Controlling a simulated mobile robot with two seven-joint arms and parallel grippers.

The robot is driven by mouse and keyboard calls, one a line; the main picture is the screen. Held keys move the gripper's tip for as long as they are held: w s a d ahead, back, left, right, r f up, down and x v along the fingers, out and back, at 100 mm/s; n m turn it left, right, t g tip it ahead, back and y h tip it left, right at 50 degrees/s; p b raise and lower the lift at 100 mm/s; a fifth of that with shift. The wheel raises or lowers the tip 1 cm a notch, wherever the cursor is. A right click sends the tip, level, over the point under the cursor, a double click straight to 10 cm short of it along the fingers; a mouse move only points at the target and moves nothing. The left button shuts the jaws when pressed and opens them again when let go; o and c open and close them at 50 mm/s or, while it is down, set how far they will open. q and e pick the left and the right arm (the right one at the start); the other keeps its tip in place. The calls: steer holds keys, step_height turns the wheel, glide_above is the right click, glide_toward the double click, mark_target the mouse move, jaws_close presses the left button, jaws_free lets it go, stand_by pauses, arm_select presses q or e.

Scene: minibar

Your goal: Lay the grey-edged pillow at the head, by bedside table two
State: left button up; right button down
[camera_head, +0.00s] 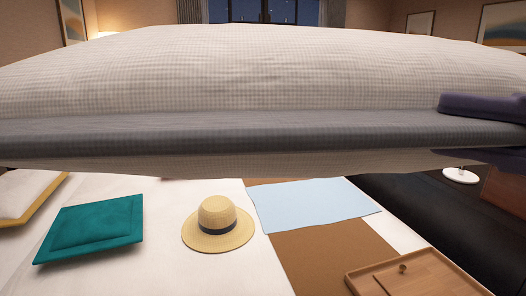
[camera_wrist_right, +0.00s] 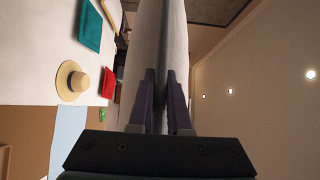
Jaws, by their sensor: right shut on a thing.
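The grey-edged pillow (camera_head: 262,80) fills the upper part of the head view, white checked with a grey band along its near edge. It is held up above the bed (camera_head: 150,260) and hides much of what lies behind it. My right gripper (camera_head: 482,125) is shut on the pillow's right end. In the right wrist view the two fingers (camera_wrist_right: 160,112) close on the pillow (camera_wrist_right: 158,45), which runs away from them. My left gripper is not in view. Bedside table two cannot be made out for certain.
On the bed lie a teal cushion (camera_head: 92,228), a straw hat (camera_head: 218,225), a light blue cloth (camera_head: 310,204) and a wooden tray (camera_head: 415,277). A white pillow with a yellow edge (camera_head: 25,195) is at left. The right wrist view also shows a red item (camera_wrist_right: 108,83).

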steer(key=s+d+r+p, duration=0.1)
steer(key=d+r+p, duration=0.1)
steer(key=r+p, duration=2.2)
steer(key=d+r+p, duration=0.1)
steer(key=r+p, duration=2.3)
steer(key=shift+s+d+t, duration=0.3)
steer(key=shift+s+d, duration=0.05)
steer(key=shift+d, duration=0.05)
